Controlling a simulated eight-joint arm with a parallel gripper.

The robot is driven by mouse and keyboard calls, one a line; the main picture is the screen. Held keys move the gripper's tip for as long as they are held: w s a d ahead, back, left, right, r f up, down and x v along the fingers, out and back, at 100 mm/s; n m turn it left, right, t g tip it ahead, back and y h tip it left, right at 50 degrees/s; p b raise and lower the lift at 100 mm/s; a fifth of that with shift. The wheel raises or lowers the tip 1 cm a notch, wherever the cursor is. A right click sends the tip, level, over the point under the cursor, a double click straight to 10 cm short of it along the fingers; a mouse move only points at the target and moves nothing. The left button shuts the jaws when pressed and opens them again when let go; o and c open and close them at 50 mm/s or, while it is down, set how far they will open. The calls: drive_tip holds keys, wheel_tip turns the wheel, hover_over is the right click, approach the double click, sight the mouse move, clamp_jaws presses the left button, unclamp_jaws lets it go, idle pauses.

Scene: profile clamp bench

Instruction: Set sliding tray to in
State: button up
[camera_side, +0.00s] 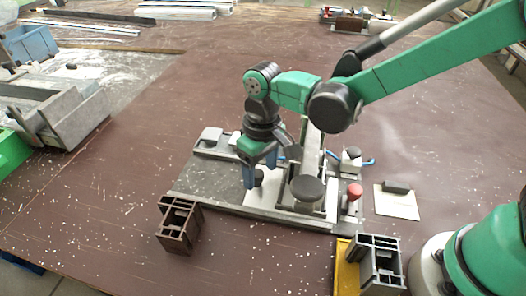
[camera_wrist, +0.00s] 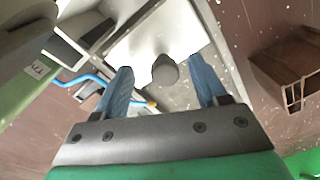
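A light grey plate with a dark round knob, which looks like the sliding tray (camera_side: 268,190), lies on the clamp fixture below my gripper (camera_side: 257,170). In the wrist view the tray (camera_wrist: 190,95) spreads beneath the fingers, and its knob (camera_wrist: 165,70) shows between them. My gripper's two blue fingers are apart, one on each side of the knob, with visible gaps. I cannot tell how far down around the knob they reach. My gripper partly hides the tray in the side view.
The fixture base (camera_side: 205,180) carries a large dark disc (camera_side: 307,187) and a red knob (camera_side: 354,191) to the right. A dark profile block (camera_side: 180,225) stands front left, another (camera_side: 380,262) front right. A flat plate with a dark handle (camera_side: 397,203) lies to the right.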

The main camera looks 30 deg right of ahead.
drive_tip(key=shift+r, duration=2.85)
drive_tip(key=shift+d, duration=0.1)
drive_tip(key=shift+w+d+r, duration=0.15)
drive_tip(key=shift+d+r, duration=0.05)
drive_tip(key=shift+d, duration=0.05)
drive_tip(key=d+r+m+t+y, duration=0.1)
drive_tip(key=d+r+m+y, duration=0.15)
drive_tip(key=d+r, duration=0.3)
drive_tip(key=s+d+f+m+t+h, duration=0.1)
drive_tip(key=s+d+t+h, duration=0.2)
drive_tip(key=s+d+t, duration=0.3)
drive_tip(key=d, duration=0.2)
drive_tip(key=shift+d+f, duration=0.3)
drive_tip(key=shift+d, duration=0.1)
